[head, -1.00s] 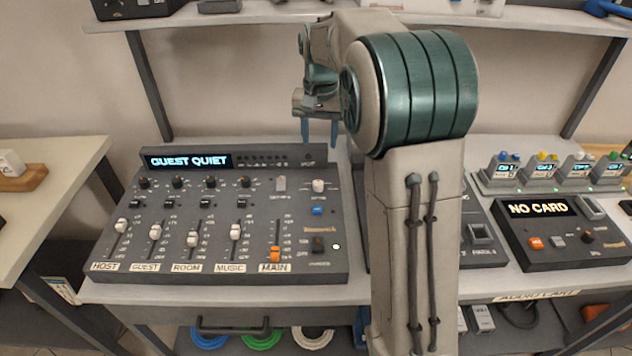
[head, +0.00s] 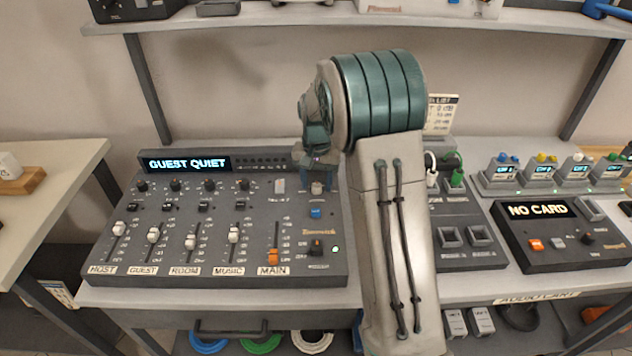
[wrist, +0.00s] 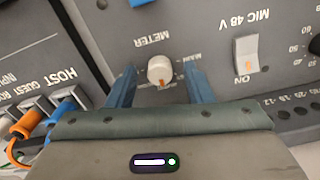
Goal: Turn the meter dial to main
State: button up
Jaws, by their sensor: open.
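The meter dial (wrist: 160,68) is a small whitish round knob on the mixer's dark panel, upside down in the wrist view. Its orange mark sits on the side facing my gripper. The word MAIN (wrist: 190,57) is printed to its right in that view; other labels near the mark are too small to read. My gripper (wrist: 159,73) is open, one blue finger on each side of the dial, with gaps visible. In the head view my gripper (head: 313,179) is over the dial (head: 317,188) at the mixer's upper right.
The mixer (head: 215,215) has several faders and a screen reading GUEST QUIET (head: 190,163). A white switch (wrist: 246,57) stands beside the dial in the wrist view. Cable plugs (wrist: 62,103) stand close to my left finger there. A NO CARD box (head: 545,209) is at right.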

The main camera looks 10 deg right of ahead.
jog(key=shift+f, duration=0.25)
jog(key=c, duration=1)
